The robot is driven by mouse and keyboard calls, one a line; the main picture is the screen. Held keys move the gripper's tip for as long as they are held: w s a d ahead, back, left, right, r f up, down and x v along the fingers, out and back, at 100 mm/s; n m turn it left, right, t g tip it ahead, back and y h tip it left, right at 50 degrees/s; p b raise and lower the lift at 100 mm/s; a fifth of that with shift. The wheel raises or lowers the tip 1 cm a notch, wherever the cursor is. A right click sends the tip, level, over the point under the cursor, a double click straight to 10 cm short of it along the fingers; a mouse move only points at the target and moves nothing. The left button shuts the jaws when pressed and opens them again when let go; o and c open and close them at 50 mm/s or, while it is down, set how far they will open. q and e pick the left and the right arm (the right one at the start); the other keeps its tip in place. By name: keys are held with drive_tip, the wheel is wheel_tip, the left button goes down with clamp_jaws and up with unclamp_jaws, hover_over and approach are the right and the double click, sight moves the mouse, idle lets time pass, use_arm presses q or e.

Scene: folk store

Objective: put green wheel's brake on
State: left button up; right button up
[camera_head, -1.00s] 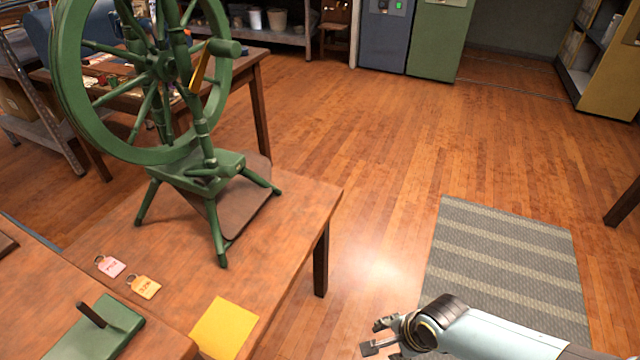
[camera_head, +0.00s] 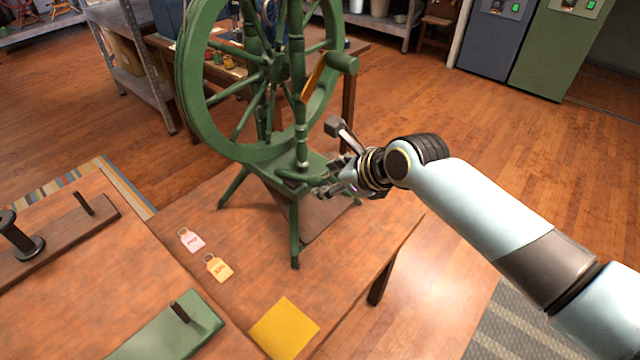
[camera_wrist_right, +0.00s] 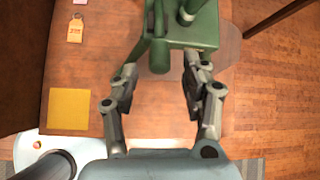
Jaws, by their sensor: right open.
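The green spinning wheel (camera_head: 190,95) stands upright on a wooden table in the head view, with an orange-yellow bar (camera_head: 314,77) slanting near its hub. I cannot tell for sure which part is the brake. My right gripper (camera_head: 331,158) is open at the right side of the wheel's base. In the right wrist view the gripper (camera_wrist_right: 162,66) has its fingers spread, and a rounded green bar end (camera_wrist_right: 160,57) lies between them, with gaps on both sides. The green base (camera_wrist_right: 200,30) is just beyond. My left gripper is not in view.
On the table (camera_head: 385,240) lie a pink tag (camera_head: 191,241), a yellow tag (camera_head: 219,268) and a yellow sheet (camera_head: 284,328). A green board with a peg (camera_head: 165,335) and a brown board (camera_head: 70,240) lie to the left. Floor is open at right.

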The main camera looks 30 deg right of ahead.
sight(323, 183)
drive_tip(key=shift+b+x, duration=0.35)
drive_tip(key=shift+x, duration=1.6)
clamp_jaws()
